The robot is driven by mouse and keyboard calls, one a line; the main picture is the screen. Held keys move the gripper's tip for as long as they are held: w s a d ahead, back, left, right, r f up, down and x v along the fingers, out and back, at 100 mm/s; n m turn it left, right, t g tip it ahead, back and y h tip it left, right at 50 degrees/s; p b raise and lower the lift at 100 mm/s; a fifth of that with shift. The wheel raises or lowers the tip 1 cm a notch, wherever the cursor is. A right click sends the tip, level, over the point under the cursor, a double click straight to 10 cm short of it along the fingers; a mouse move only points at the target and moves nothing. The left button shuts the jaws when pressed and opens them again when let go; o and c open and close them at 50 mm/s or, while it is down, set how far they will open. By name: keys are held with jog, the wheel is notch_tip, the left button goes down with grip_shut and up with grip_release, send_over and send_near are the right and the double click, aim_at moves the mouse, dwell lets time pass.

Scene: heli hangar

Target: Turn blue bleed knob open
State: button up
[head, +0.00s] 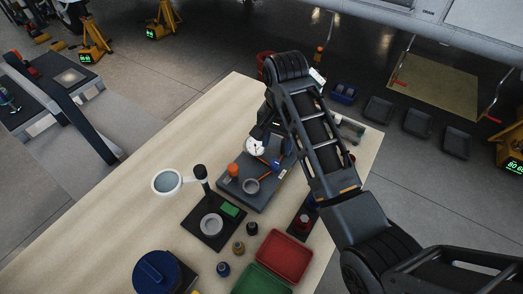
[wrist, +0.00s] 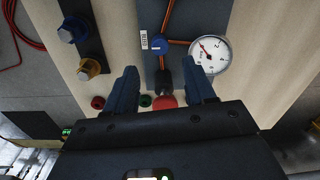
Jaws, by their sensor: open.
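The blue bleed knob (wrist: 159,44) sits on a dark grey panel among copper-coloured pipes in the wrist view. It also shows in the head view (head: 275,164), close to my arm. A white round gauge (wrist: 209,54) is just to its right in the wrist view, and the head view shows the gauge (head: 255,147) by my gripper. My gripper (wrist: 160,68) is open, with its fingers apart and the knob just beyond the gap between the tips. I see no contact with the knob. A black fitting (wrist: 165,78) and a red part (wrist: 163,101) show between the fingers.
The panel (head: 258,196) lies on a pale workbench (head: 140,190). An orange cap (head: 233,169), a magnifier (head: 167,182), a red tray (head: 285,257), a green tray (head: 262,280) and a blue round container (head: 157,273) are around it. The bench's left part is clear.

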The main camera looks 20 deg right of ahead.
aim_at(275, 162)
jog(key=shift+a+f+p, duration=0.1)
jog(key=shift+f+p, duration=0.25)
jog(key=shift+f, duration=3.5)
grip_shut()
